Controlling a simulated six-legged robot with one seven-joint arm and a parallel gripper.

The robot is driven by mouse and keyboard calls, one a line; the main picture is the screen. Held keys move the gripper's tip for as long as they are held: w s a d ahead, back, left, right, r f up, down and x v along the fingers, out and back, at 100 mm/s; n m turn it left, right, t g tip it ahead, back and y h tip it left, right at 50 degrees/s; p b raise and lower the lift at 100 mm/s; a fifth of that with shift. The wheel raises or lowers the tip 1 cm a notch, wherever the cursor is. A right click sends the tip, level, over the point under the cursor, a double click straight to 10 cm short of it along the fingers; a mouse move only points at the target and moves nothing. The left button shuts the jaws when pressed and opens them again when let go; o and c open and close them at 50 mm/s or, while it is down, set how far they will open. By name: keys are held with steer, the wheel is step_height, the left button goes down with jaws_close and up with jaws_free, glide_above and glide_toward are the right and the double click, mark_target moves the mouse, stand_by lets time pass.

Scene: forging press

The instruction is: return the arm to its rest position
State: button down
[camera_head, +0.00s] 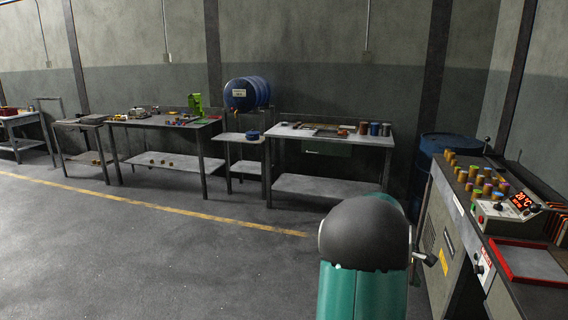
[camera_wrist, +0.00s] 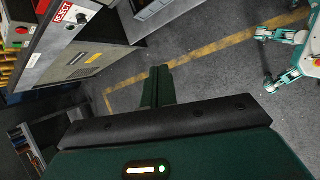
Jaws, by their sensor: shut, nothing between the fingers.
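My arm shows in the head view as a teal link with a dark rounded joint at the lower middle right. It stands close to the machine bench (camera_head: 445,225); I cannot tell whether there is a gap between them. My gripper is hidden in the head view. In the wrist view my gripper (camera_wrist: 158,86) shows its dark green fingers together, with nothing between them, over the grey floor (camera_wrist: 205,78). My own white and teal legs and body show at the right of the wrist view.
The machine bench carries several coloured cylinders (camera_head: 478,180), a control box (camera_head: 505,208) and a red-rimmed tray (camera_head: 530,262). A blue barrel (camera_head: 440,145) stands behind it. Work tables (camera_head: 165,125) line the back wall. The floor at left, with a yellow line (camera_head: 150,198), is clear.

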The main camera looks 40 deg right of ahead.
steer(key=w+a+r+m+t, duration=0.15)
steer(key=w+a+r, duration=0.3)
steer(key=a, duration=0.45)
steer(key=w+a+r+t+y, duration=0.1)
steer(key=w+a+r+t, duration=0.2)
steer(key=w+a, duration=0.5)
steer(key=w+a+r+m+t, duration=0.1)
steer(key=w+a+r+t, duration=0.2)
steer(key=a, duration=0.8)
steer(key=s+a+r+t+y, duration=0.1)
steer(key=s+a+y, duration=0.1)
steer(key=a, duration=1.2)
steer(key=s+a+r+t+y, duration=0.1)
steer(key=s+a, duration=0.3)
steer(key=a, duration=1.1)
steer(key=shift+s+a+r+m+y, duration=0.15)
steer(key=shift+s+r+m+y, duration=0.15)
steer(key=shift+r+y, duration=0.45)
steer(key=shift+d+f, duration=0.1)
steer(key=shift+d, duration=0.1)
